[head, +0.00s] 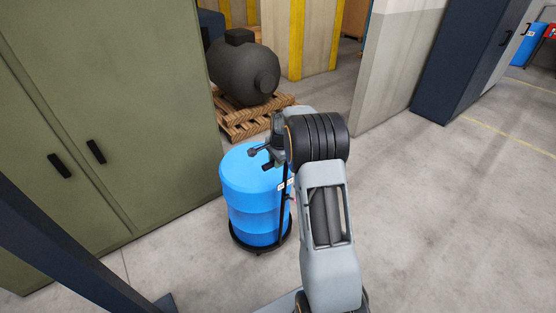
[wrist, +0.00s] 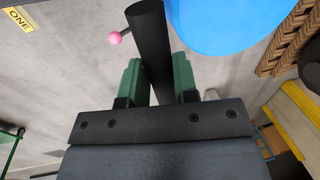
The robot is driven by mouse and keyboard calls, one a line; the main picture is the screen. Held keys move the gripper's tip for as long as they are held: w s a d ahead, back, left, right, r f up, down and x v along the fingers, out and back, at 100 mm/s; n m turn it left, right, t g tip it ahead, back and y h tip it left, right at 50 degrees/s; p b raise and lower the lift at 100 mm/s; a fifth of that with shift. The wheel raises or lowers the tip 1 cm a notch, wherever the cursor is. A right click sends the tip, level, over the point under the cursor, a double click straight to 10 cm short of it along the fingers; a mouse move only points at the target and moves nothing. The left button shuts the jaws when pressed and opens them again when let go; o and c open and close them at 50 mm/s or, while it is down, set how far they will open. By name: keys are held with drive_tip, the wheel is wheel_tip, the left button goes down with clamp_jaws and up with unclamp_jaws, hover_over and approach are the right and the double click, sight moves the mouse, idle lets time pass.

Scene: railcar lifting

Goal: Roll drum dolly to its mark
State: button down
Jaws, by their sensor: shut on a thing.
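A blue drum (head: 254,195) stands upright on a black round drum dolly (head: 262,247) beside the green cabinet. The dolly's dark upright handle (head: 284,210) runs up the drum's right side. My gripper (head: 272,150) is at the top of this handle. In the wrist view my gripper's green fingers (wrist: 158,80) are shut on the thick black handle bar (wrist: 150,35), with the blue drum (wrist: 225,18) to its right. A pink ball knob (wrist: 114,38) sticks out left of the bar. I cannot make out the floor mark for certain.
The green cabinet (head: 110,120) stands close at left. A dark tank (head: 243,72) lies on a wooden pallet (head: 245,118) behind the drum. A grey wall (head: 395,60) and dark cabinet (head: 470,55) stand behind right. Open floor (head: 450,210) lies right. A yellow label (wrist: 17,20) reads "ONE".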

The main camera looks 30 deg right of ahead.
drive_tip(key=shift+w+a+r, duration=0.1)
drive_tip(key=shift+w+r, duration=0.05)
drive_tip(key=shift+w, duration=0.05)
drive_tip(key=c, duration=0.9)
unclamp_jaws()
drive_tip(key=shift+w, duration=0.1)
wheel_tip(320, 180, up, 13)
drive_tip(key=s, duration=0.2)
drive_tip(key=shift+s+d+r+b, duration=0.2)
drive_tip(key=shift+s+d+b, duration=0.1)
drive_tip(key=shift+s+b, duration=0.1)
